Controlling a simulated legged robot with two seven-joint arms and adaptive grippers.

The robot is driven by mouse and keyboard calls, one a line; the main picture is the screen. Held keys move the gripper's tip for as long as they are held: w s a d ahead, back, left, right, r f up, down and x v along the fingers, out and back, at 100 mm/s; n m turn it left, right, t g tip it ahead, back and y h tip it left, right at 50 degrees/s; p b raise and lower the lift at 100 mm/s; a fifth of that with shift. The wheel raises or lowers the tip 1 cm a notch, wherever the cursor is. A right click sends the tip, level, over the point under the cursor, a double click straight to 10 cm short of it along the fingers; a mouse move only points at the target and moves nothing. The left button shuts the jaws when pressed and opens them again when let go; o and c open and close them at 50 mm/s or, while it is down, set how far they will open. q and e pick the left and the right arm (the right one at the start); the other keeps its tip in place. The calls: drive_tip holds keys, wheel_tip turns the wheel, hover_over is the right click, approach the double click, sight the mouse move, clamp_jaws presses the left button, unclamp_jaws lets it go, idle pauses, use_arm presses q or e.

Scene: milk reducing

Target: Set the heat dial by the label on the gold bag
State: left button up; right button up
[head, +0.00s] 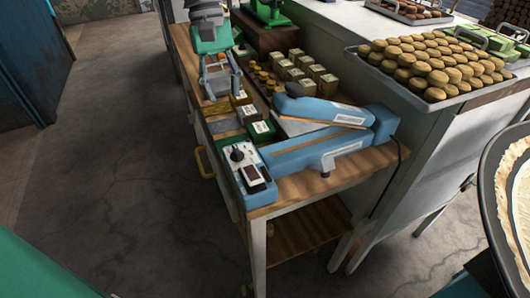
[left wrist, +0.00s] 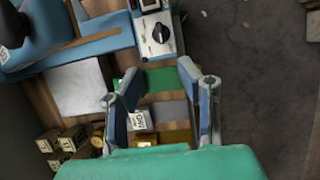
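The heat dial is a black knob (head: 238,153) on the white control panel of a blue sealer (head: 300,155); the knob also shows in the left wrist view (left wrist: 161,33). A gold bag (left wrist: 172,137) lies flat beside a grey bag (left wrist: 170,112) and a green bag (left wrist: 162,78). The grey bag (head: 223,124) and green bag (head: 262,130) also show in the head view. Small labels sit at the bags' ends; I cannot read the gold bag's label. My left gripper (head: 221,93) is open and empty above the bags, apart from the dial. My right gripper is out of view.
Several small boxes (head: 315,72) and gold jars stand behind the bags on the wooden table (head: 345,170). A tray (head: 435,94) of round biscuits sits on the counter at right. A large round pan (head: 490,190) is at the right edge. The floor (head: 100,150) at left is clear.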

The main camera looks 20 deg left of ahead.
sight(236, 148)
use_arm(q)
drive_tip(key=x, duration=1.2)
drive_tip(key=shift+s+d+f, duration=0.15)
drive_tip(key=shift+f, duration=0.1)
clamp_jaws()
